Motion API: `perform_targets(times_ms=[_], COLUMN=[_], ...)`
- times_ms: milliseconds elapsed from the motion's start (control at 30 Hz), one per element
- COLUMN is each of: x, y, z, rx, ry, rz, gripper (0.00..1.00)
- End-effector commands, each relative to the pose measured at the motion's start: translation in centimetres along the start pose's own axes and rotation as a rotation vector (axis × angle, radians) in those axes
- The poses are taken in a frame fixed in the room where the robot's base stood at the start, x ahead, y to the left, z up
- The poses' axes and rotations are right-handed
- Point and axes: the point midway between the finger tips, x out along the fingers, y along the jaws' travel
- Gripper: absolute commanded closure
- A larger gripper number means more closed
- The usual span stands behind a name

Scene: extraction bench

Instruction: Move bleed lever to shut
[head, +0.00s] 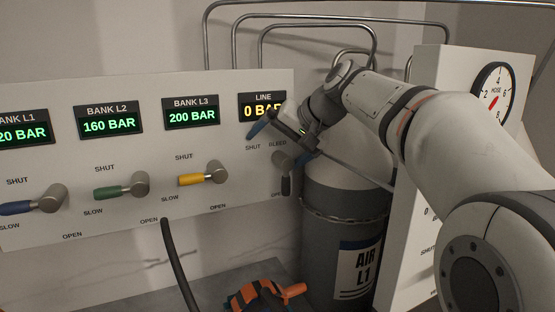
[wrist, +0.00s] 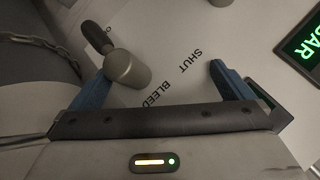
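The bleed lever (head: 286,184) is at the right end of the white panel, a grey round hub with a black handle. The handle points down toward the OPEN label, away from SHUT. In the wrist view the lever's hub (wrist: 127,68) is at the upper left, its handle running up and left. My gripper (head: 278,143) is in front of the panel by the SHUT and BLEED labels. In the wrist view my gripper (wrist: 163,78) has its blue fingers wide apart with nothing held. The left finger is close beside the hub; I cannot tell if they touch.
Blue (head: 35,205), green (head: 122,190) and yellow (head: 205,178) levers stick out of the panel to the left. The LINE display (head: 262,106) reads 0 BAR, partly covered by my arm. A grey AIR L1 cylinder (head: 345,245) stands below right. A gauge (head: 494,93) is at far right.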

Motion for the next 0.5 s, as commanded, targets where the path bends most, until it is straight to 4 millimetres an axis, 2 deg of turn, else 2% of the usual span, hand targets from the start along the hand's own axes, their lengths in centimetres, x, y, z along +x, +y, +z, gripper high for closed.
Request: perform_targets(times_ms=[33,100,333,367,500], x=[-1.7,-1.8,-1.9,-0.9,-1.2], y=[-2.2,-2.4,-2.6,-1.1,-1.3], z=[-0.8,-0.9,-0.9,-0.6,-0.4], rx=[-0.011,-0.01,-0.009,-0.001,-0.001], ry=[0.032,0.033,0.033,0.011,0.008], rz=[-0.03,-0.031,-0.032,-0.004,-0.004], gripper=[0.18,0.18,0.18,0.18,0.18])
